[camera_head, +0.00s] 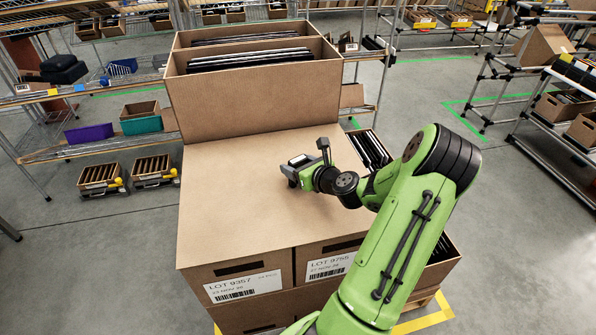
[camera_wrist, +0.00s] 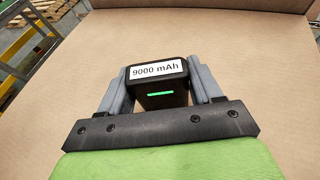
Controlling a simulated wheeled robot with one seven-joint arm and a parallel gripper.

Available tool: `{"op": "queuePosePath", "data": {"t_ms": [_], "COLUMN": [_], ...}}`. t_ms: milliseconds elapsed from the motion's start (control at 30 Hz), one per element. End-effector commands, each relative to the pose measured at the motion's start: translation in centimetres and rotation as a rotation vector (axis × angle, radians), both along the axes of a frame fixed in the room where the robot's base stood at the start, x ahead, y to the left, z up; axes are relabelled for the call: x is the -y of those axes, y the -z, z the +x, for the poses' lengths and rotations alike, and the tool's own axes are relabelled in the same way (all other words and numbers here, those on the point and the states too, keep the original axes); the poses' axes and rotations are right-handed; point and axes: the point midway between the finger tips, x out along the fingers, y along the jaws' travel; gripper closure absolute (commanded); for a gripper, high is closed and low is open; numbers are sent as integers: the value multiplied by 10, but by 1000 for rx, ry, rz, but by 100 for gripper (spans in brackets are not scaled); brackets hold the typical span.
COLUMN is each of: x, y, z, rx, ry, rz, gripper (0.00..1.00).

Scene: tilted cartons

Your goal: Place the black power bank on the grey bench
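The black power bank (camera_wrist: 160,72), with a white "9000 mAh" label and a lit green bar, sits between the two grey fingers of my gripper (camera_wrist: 160,84) in the wrist view. The fingers press against both its sides, so my gripper is shut on it. In the head view my gripper (camera_head: 294,170) is over the flat brown carton top (camera_head: 235,195), right of its middle. The power bank shows there as a small dark piece with a pale label (camera_head: 299,160). I cannot tell whether it touches the cardboard. No grey bench can be made out for sure.
Open tall cartons (camera_head: 255,100) holding dark flat items stand behind the flat top. A carton of dark items (camera_head: 370,150) is right of my gripper. Racks with bins (camera_head: 140,118) are at left; another rack (camera_head: 565,120) is at right. The flat top's left is clear.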

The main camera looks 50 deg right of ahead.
Motion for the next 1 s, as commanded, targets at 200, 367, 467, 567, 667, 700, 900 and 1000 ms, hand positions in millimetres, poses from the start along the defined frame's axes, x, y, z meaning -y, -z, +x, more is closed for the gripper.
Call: {"op": "queuePosePath", "data": {"t_ms": [200, 367, 467, 567, 667, 700, 900, 1000], "x": [0, 0, 0, 1, 1, 0, 0, 0], "y": [0, -2, -16, -43, -70, -79, -101, -102], "z": [0, 0, 0, 0, 0, 0, 0, 0], "rx": [1, 1, 1, 0, 1, 1, 0, 1], "ry": [0, 0, -1, 0, -1, -1, -1, -1], "rz": [-1, -1, -5, -8, -8, -9, -3, -1], "gripper": [78, 79, 79, 79, 79, 79, 79, 79]}}
